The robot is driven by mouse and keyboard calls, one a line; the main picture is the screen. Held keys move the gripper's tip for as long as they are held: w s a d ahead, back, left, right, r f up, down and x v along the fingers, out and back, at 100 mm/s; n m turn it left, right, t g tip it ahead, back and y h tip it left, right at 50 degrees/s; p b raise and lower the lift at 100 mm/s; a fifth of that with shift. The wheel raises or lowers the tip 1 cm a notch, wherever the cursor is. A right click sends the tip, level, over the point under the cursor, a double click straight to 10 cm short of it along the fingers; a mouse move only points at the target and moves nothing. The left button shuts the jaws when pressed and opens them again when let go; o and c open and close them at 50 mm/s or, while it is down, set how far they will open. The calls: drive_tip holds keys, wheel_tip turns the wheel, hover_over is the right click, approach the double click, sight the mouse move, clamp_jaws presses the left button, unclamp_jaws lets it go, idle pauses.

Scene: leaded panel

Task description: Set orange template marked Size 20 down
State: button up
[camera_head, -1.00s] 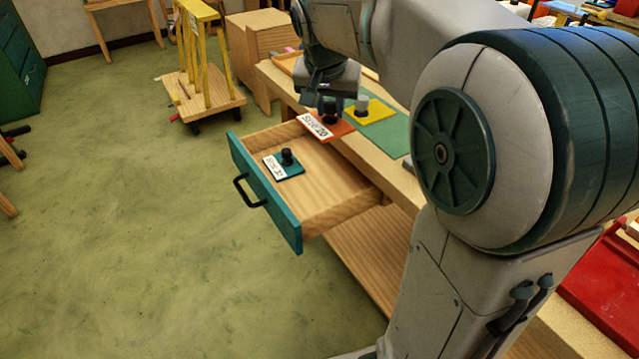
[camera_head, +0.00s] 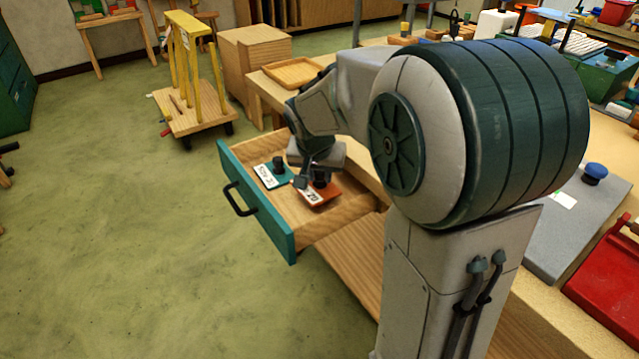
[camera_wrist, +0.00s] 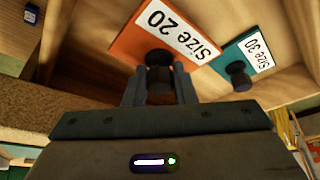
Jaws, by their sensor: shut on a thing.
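The orange template marked Size 20 (camera_head: 323,196) is in the open drawer (camera_head: 325,228), low at its right side. It fills the top of the wrist view (camera_wrist: 125,48), label facing up. My gripper (camera_head: 310,180) is shut on its black knob (camera_wrist: 159,75). Whether the template touches the drawer floor is hard to tell. A teal template marked Size 30 (camera_wrist: 238,62) lies beside it in the drawer; it also shows in the head view (camera_head: 272,176), left of the orange one.
The drawer's teal front (camera_head: 257,205) with a black handle (camera_head: 238,198) faces the open green floor. The workbench is behind my arm, with a wooden tray (camera_head: 293,72) on it. A yellow-framed cart (camera_head: 190,105) stands at the back left.

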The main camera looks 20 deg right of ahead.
drive_tip(key=shift+f, duration=1.25)
drive_tip(key=shift+f+b, duration=0.2)
drive_tip(key=shift+b, duration=0.1)
drive_tip(key=o, duration=0.9)
drive_tip(key=shift+o, duration=0.2)
drive_tip(key=shift+r, duration=0.1)
